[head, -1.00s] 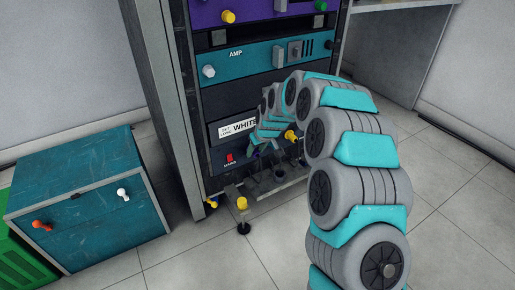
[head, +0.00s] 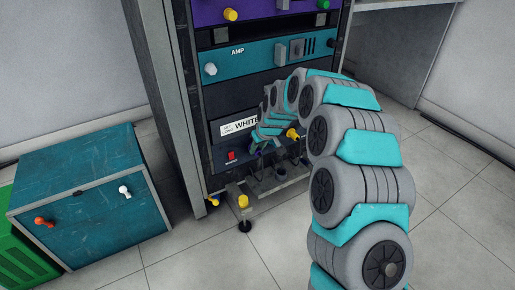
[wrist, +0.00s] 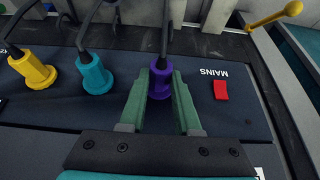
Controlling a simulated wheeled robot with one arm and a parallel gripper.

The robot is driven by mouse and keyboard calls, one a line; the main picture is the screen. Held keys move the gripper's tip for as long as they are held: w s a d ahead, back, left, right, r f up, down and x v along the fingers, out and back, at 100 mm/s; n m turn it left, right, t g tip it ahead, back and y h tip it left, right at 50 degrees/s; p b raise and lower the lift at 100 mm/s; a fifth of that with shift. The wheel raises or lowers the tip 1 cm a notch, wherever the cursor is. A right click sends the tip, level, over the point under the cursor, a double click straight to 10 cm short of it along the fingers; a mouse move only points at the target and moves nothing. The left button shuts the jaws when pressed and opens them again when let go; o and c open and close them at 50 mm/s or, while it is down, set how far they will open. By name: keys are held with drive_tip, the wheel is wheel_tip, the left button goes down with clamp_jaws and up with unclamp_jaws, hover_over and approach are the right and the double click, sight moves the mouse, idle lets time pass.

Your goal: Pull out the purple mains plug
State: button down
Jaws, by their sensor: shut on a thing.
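The purple mains plug (wrist: 160,82) is on the dark panel next to the MAINS label, with a dark cable running from it. My gripper (wrist: 160,92) is shut on it, with one green finger on each side. In the head view my gripper (head: 260,152) is low at the rack front, largely hidden by my arm. A red switch (wrist: 221,90) is to the right of the plug in the wrist view. I cannot tell how deep the plug sits in its socket.
A teal plug (wrist: 95,75) and a yellow plug (wrist: 33,72) sit left of my gripper in the wrist view, with cables. A teal cabinet (head: 85,175) stands left of the rack (head: 165,110). The tiled floor (head: 440,220) is clear at right.

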drive_tip(key=shift+s+d, duration=0.2)
drive_tip(key=shift+s, duration=0.1)
drive_tip(key=s+d, duration=0.1)
drive_tip(key=s, duration=0.1)
drive_tip(key=s+d, duration=0.1)
drive_tip(key=s, duration=0.1)
drive_tip(key=shift+d, duration=0.35)
idle(0.4)
